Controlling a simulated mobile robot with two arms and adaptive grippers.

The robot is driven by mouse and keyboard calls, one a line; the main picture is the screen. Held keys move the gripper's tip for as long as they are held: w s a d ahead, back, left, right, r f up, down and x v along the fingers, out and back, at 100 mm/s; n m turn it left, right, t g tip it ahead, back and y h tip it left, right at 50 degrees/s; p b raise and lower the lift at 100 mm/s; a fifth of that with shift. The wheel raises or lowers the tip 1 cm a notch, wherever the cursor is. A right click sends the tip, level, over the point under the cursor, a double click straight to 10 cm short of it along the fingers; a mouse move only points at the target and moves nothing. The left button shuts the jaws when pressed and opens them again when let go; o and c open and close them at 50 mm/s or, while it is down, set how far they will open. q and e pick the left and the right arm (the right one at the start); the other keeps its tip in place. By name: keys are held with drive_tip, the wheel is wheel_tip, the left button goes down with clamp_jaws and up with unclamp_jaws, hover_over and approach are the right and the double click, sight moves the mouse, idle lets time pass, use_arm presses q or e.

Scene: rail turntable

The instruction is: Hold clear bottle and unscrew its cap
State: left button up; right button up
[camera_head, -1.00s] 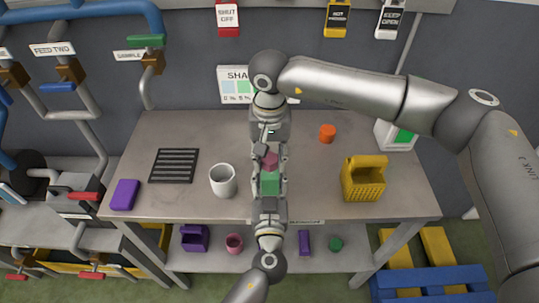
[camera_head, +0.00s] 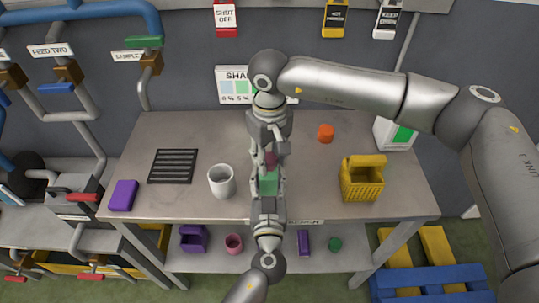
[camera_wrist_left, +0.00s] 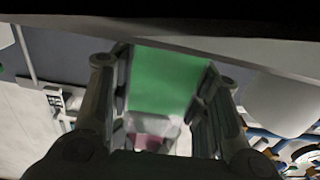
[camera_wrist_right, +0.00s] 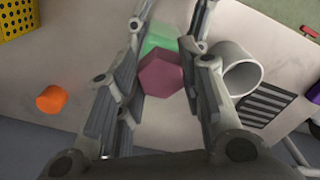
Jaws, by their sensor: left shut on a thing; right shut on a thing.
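My left gripper (camera_head: 268,187), coming from the near side, is shut on the bottle body. My right gripper (camera_head: 269,161), coming from the far side, is shut on the cap. Fingers partly hide both.
A white mug (camera_head: 222,182) stands just left of the grippers. A black grille (camera_head: 173,166) and purple block (camera_head: 123,195) lie farther left. An orange piece (camera_head: 326,133) and yellow basket (camera_head: 361,182) are on the right. The bench front between mug and basket is fairly clear.

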drive_tip(key=n, duration=0.6)
drive_tip(key=shift+w+d+f, duration=0.1)
drive_tip(key=o, duration=1.1)
drive_tip(key=shift+o, duration=0.6)
drive_tip(key=shift+r, duration=2.1)
